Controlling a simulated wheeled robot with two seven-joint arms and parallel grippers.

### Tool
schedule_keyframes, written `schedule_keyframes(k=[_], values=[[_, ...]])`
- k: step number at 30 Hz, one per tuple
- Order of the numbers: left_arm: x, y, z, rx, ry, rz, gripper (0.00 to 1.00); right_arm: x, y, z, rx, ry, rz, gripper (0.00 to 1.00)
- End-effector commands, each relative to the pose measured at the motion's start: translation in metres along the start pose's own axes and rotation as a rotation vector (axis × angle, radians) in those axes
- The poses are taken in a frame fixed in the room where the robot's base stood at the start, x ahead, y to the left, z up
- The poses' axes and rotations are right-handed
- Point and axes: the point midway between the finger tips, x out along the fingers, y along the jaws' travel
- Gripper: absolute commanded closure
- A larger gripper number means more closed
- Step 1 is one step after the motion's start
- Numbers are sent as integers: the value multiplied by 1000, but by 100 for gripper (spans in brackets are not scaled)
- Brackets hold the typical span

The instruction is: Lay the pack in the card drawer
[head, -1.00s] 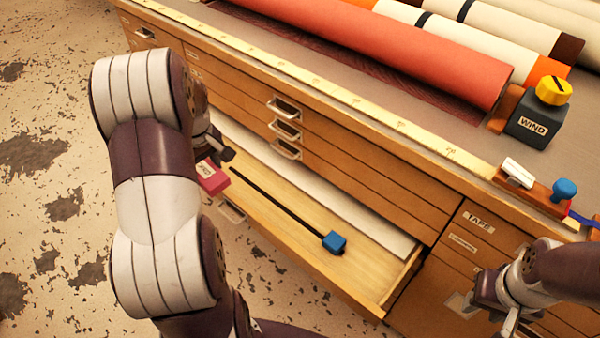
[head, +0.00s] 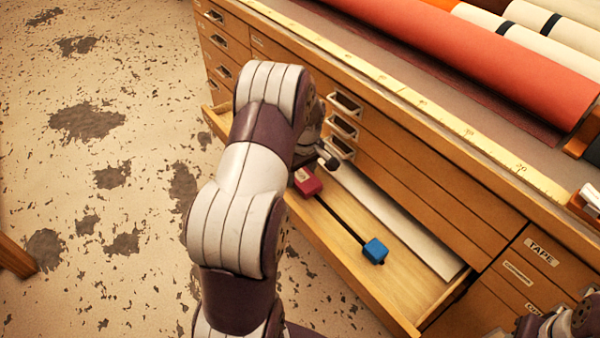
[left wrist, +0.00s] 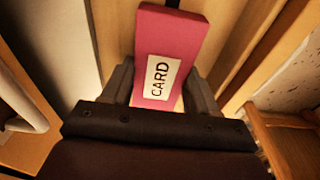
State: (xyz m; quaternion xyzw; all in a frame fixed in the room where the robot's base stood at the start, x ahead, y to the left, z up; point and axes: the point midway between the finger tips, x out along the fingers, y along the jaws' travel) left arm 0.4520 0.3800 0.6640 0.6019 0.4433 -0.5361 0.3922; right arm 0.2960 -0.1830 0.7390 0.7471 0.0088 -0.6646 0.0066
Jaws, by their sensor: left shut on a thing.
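The pack is a pinkish-red block (head: 307,181); in the left wrist view the pack (left wrist: 172,38) carries a white label reading CARD. My left gripper (head: 322,160) is shut on it, with one finger on each side. The open wooden drawer (head: 400,290) lies below and around the pack in the head view; I cannot tell whether the pack touches its floor. My left arm hides the drawer's left part. My right gripper (head: 527,326) shows only partly at the bottom right edge, its fingertips cut off.
A blue block (head: 375,251) sits in the drawer at the end of a thin black strip (head: 345,229). A white strip (head: 400,225) runs along the drawer's back. Closed drawers and the worktop with a red roll (head: 480,60) stand above.

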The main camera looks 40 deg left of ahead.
Motion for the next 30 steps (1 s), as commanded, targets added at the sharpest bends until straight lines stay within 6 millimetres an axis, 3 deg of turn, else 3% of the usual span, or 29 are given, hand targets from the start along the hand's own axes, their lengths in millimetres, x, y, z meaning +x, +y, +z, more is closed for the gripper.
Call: schedule_keyframes(k=[6, 7, 9, 19, 30], values=[[3, 0, 0, 0, -1, -1, 76, 1, 0, 0, 0, 0, 0, 57], [2, 0, 0, 0, -1, -1, 31, 0, 0, 0, 0, 0, 0, 57], [2, 0, 0, 0, -1, -1, 15, 0, 0, 0, 0, 0, 0, 57], [-6, 0, 0, 0, 0, 1, 15, -3, 0, 0, 0, 0, 0, 57], [-97, 0, -1, 0, 1, 1, 15, -28, 0, -3, 0, 0, 0, 57]])
